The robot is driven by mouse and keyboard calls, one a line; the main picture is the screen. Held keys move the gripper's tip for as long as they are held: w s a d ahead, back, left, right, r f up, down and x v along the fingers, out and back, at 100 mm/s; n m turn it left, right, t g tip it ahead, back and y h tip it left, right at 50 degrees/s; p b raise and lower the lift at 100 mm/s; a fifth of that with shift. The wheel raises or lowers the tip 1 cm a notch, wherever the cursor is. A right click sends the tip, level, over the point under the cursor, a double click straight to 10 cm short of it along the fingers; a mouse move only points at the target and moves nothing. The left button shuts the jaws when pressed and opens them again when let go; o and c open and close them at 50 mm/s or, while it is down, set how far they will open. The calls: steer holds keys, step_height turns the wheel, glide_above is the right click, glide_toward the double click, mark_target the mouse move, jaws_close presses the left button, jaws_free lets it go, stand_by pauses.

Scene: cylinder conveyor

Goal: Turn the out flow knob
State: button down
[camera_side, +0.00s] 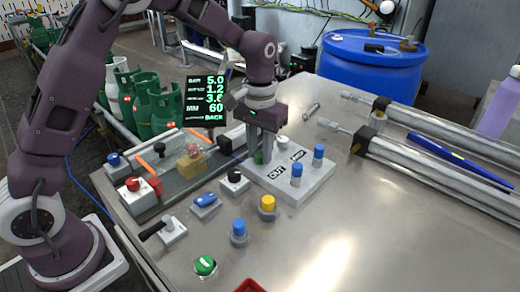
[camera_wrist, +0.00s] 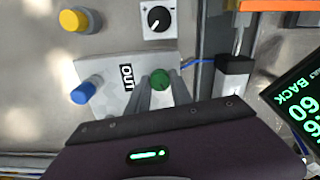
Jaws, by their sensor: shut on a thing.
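A light grey block (camera_side: 300,191) on the steel table carries an OUT label (camera_side: 276,172) and a second label too small to read surely. A green knob (camera_side: 258,157) stands on the block beside the OUT label, and it also shows in the wrist view (camera_wrist: 160,79). My gripper (camera_side: 263,154) points down over the block and is shut on the green knob. In the wrist view its two fingers (camera_wrist: 161,88) stand on either side of the knob. The side view shows only a little of the knob behind the fingers.
Two blue knobs (camera_side: 296,172) (camera_side: 318,153) rise from the block. A black dial (camera_side: 234,177), a yellow button (camera_side: 267,203) and a blue button (camera_side: 239,229) stand close by. Metal cylinders (camera_side: 430,172) lie to the right. The front right table is clear.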

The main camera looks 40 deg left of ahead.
steer(key=c, duration=1.1)
jaws_free()
steer(key=shift+c, duration=0.2)
steer(key=shift+r, duration=0.1)
